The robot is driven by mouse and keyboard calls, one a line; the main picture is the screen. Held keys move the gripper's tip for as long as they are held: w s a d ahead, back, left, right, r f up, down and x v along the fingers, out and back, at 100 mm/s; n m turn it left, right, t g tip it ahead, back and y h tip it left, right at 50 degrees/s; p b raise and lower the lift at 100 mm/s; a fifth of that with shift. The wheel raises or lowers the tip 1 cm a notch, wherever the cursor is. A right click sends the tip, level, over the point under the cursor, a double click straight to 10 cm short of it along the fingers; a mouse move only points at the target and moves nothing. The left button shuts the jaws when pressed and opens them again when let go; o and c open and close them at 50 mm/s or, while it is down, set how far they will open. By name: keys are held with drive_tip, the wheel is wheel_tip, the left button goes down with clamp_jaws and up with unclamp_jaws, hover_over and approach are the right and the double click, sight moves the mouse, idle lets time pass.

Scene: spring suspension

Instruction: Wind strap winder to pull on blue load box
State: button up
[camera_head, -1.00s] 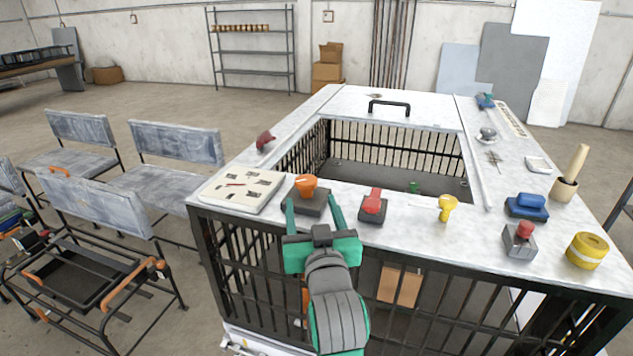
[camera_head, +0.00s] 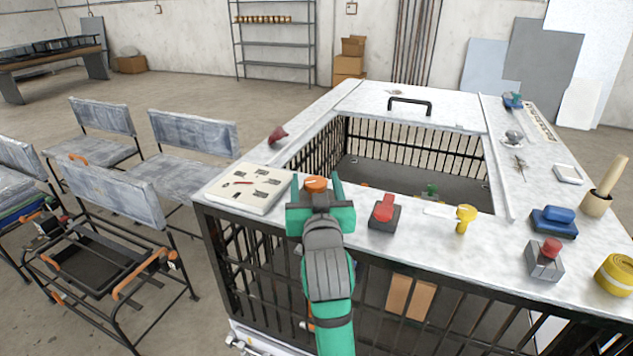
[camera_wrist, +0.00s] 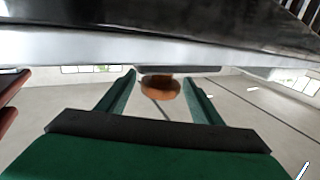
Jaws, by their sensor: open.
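A round orange knob (camera_head: 316,184) on a dark base stands near the front edge of the counter. My gripper (camera_head: 316,180) is open, with one green finger on each side of the knob. In the wrist view the orange knob (camera_wrist: 161,87) shows between the spread fingers, with a gap on both sides. The picture there is upside down. I cannot tell for sure whether this knob is the strap winder. A blue block (camera_head: 559,214) on a dark blue base sits at the right of the counter. No strap to it can be made out.
A cream panel (camera_head: 246,189) lies left of the knob. A red-topped switch (camera_head: 384,212), a yellow piece (camera_head: 465,216), a grey block with a red button (camera_head: 545,258) and a yellow roll (camera_head: 617,276) stand to the right. The barred counter (camera_head: 230,214) has an opening in its middle.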

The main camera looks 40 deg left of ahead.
drive_tip(key=shift+c, duration=0.4)
drive_tip(key=c, duration=1)
drive_tip(key=shift+m+t+h, duration=0.3)
drive_tip(key=shift+h, duration=0.1)
drive_tip(key=shift+s+a+m+t+h, duration=0.1)
drive_tip(key=shift+m+t+h, duration=0.3)
drive_tip(key=shift+m+h, duration=0.15)
drive_tip(key=m+t+h, duration=0.1)
drive_tip(key=m+h, duration=0.1)
drive_tip(key=h, duration=0.1)
drive_tip(key=m+t+h, duration=0.1)
drive_tip(key=m+h, duration=0.1)
drive_tip(key=h, duration=0.2)
drive_tip(key=shift+m+t, duration=0.25)
drive_tip(key=shift+t, duration=0.05)
drive_tip(key=m+h, duration=0.2)
drive_tip(key=h, duration=0.1)
drive_tip(key=m+h, duration=0.2)
drive_tip(key=h, duration=0.2)
drive_tip(key=shift+r+m, duration=0.1)
drive_tip(key=shift+m, duration=0.2)
drive_tip(key=shift+m+g+h, duration=1.2)
drive_tip(key=shift+m+h, duration=0.5)
drive_tip(key=shift+h, duration=0.75)
drive_tip(key=shift+d, duration=0.2)
